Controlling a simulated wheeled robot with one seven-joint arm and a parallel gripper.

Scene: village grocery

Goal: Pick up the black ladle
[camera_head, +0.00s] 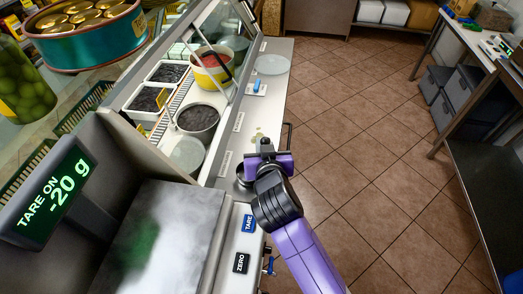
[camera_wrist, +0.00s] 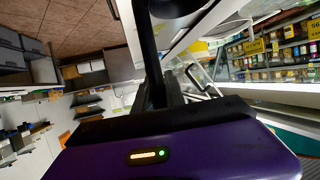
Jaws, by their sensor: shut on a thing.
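In the wrist view, my gripper (camera_wrist: 162,98) is shut on the long black handle of the black ladle (camera_wrist: 148,50), which runs up past the top of the picture. In the head view the ladle is mostly hidden by my gripper. A dark rounded shape (camera_head: 243,174) shows just left of my gripper; I cannot tell whether it is the ladle's bowl.
A scale with a green display (camera_head: 57,190) stands at the near left. A clear plate (camera_head: 272,65) lies farther along the counter. The tiled floor (camera_head: 365,130) to the right is clear.

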